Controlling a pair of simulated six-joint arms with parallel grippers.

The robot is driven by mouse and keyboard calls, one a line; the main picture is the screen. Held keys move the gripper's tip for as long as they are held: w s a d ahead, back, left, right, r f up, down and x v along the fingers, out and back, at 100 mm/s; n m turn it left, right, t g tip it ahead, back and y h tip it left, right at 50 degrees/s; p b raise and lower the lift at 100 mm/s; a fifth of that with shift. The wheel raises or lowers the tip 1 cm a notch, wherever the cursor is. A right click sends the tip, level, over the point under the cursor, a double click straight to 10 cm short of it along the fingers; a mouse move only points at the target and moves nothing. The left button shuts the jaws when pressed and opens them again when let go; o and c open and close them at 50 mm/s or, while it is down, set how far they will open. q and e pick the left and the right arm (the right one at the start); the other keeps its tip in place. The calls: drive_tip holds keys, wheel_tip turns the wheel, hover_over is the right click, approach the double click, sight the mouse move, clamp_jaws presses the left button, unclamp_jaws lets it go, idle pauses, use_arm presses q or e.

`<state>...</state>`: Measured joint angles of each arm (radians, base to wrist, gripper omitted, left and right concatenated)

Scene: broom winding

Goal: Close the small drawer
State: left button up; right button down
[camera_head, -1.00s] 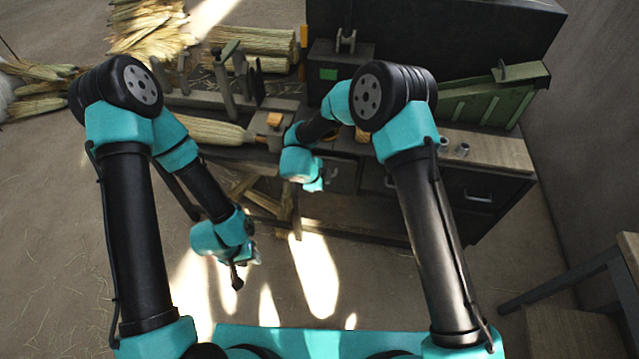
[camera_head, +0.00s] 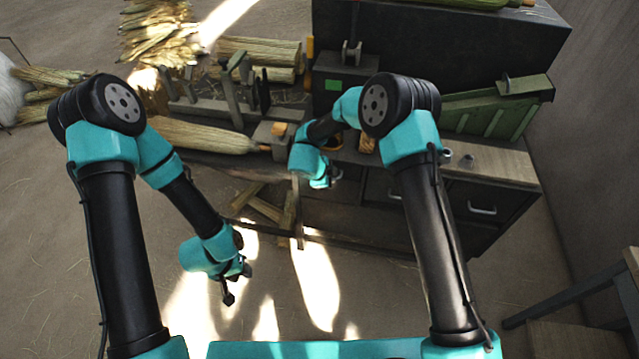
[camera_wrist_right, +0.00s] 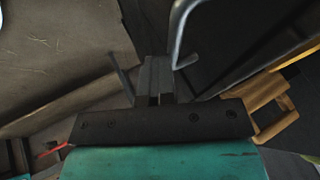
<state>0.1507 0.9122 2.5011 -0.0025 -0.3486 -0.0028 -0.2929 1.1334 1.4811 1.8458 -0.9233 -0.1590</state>
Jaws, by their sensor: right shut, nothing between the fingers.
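The dark workbench has drawer fronts along its near side. The leftmost front (camera_head: 348,180), beside my right gripper, seems to be the small drawer; my right arm hides part of it, and how far it stands out is unclear. My right gripper (camera_head: 332,177) is at that front. In the right wrist view, the gripper (camera_wrist_right: 156,85) is shut and empty, with a bent metal handle (camera_wrist_right: 180,32) just beyond and right of its fingertips. Contact cannot be told.
Another drawer with a metal handle (camera_head: 482,210) is at the right. A green metal box (camera_head: 490,115) and small cups stand on the bench. A broom (camera_head: 205,136) lies at the left. A wooden stool (camera_head: 585,290) stands lower right. Wood-coloured pieces (camera_wrist_right: 268,100) show in the wrist view.

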drive_tip(key=shift+w+d+r, duration=0.1)
drive_tip(key=shift+w, duration=0.25)
drive_tip(key=s+a+r, duration=0.5)
drive_tip(key=s+r, duration=0.3)
drive_tip(key=r, duration=0.1)
drive_tip(key=shift+a, duration=0.3)
idle(0.4)
drive_tip(key=s+d+f+n+t+y, duration=0.15)
drive_tip(key=d+f+n, duration=0.3)
drive_tip(key=d, duration=0.45)
drive_tip(key=s+d+f+n+t+y, duration=0.1)
drive_tip(key=s+d+f+n+y, duration=0.1)
drive_tip(key=d+f+n, duration=0.5)
drive_tip(key=s+d+f+n+g+y, duration=0.2)
drive_tip(key=s+d+n, duration=0.1)
drive_tip(key=s, duration=0.6)
drive_tip(key=s+d+f+n+g+y, duration=0.3)
drive_tip(key=s+d, duration=0.1)
drive_tip(key=s, duration=0.6)
drive_tip(key=shift+g+y, duration=0.35)
